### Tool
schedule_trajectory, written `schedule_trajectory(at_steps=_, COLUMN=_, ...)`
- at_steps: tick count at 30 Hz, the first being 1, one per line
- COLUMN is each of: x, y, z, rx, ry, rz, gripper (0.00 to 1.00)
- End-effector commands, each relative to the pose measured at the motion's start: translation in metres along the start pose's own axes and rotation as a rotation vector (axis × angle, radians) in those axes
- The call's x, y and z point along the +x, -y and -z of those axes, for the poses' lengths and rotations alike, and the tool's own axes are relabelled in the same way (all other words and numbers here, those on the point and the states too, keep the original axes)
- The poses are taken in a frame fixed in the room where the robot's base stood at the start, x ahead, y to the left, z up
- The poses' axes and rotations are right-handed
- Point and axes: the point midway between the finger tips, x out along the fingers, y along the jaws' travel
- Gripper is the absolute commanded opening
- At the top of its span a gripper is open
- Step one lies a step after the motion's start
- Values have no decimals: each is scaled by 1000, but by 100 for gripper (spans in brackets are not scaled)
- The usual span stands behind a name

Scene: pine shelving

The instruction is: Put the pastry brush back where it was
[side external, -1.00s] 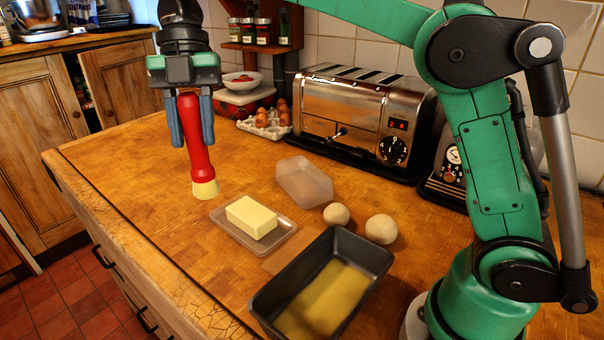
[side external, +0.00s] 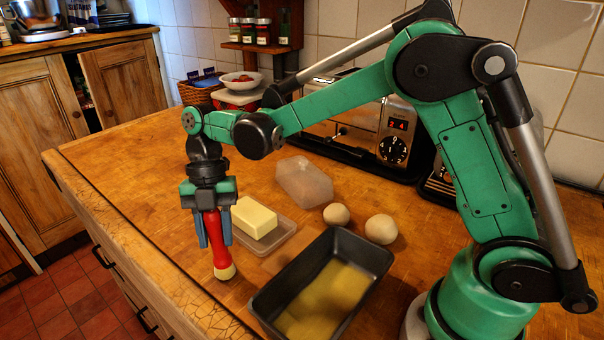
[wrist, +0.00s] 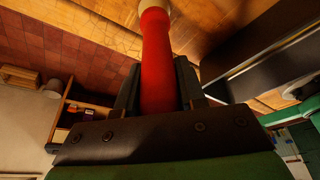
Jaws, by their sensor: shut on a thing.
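The pastry brush (side external: 217,243) has a red handle and a pale cream end. It hangs nearly upright, cream end down, near the front edge of the wooden counter. My gripper (side external: 213,228) is shut on the upper part of its red handle. The brush's red handle (wrist: 156,62) also shows in the wrist view between my gripper's fingers (wrist: 158,85). The cream end is close to the counter top; I cannot tell whether it touches.
A butter block (side external: 254,217) on a clear dish (side external: 283,236) is just right of the brush. The toaster (side external: 350,135) stands behind. The counter's left part is clear.

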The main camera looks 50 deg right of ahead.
Motion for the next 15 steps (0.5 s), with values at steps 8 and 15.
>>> schedule_trajectory(at_steps=8, x=1, y=0, z=0, rx=0, ry=0, rz=0, gripper=0)
schedule_trajectory(at_steps=15, x=4, y=0, z=-1, rx=0, ry=0, rz=0, gripper=66)
